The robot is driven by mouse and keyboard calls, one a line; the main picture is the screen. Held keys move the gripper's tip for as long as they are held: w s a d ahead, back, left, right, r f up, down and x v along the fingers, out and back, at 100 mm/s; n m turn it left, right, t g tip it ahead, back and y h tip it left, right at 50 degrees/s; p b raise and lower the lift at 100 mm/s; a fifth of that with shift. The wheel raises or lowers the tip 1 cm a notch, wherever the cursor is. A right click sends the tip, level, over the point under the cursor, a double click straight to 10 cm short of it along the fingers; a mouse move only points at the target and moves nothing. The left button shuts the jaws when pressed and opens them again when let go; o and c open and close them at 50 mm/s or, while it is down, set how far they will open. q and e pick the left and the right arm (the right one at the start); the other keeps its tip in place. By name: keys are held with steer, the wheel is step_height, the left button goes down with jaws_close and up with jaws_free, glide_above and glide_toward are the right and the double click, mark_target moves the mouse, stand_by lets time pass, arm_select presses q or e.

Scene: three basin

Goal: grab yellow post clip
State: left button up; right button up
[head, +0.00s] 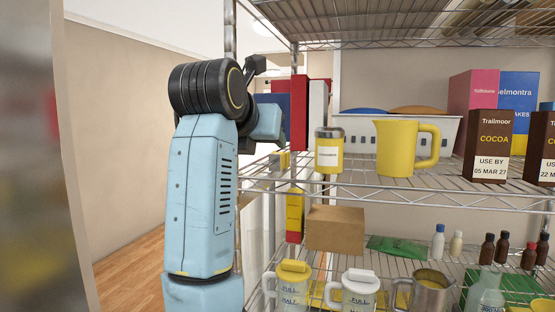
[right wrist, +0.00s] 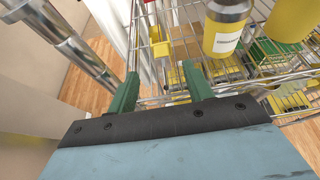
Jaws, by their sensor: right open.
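My left gripper is not in view.
Red and white upright books (head: 300,112) stand behind. The wire shelf edge (head: 370,189) runs right. Lidded jugs (head: 292,287) stand below. Open floor (head: 132,270) lies left.

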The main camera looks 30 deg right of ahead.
mark_target(277, 153)
steer(key=x, duration=0.4)
steer(key=shift+p, duration=0.3)
steer(key=p+x, duration=0.1)
steer(key=x, duration=0.4)
steer(key=shift+d, duration=0.1)
steer(key=shift+c, duration=0.4)
steer(key=c, duration=0.8)
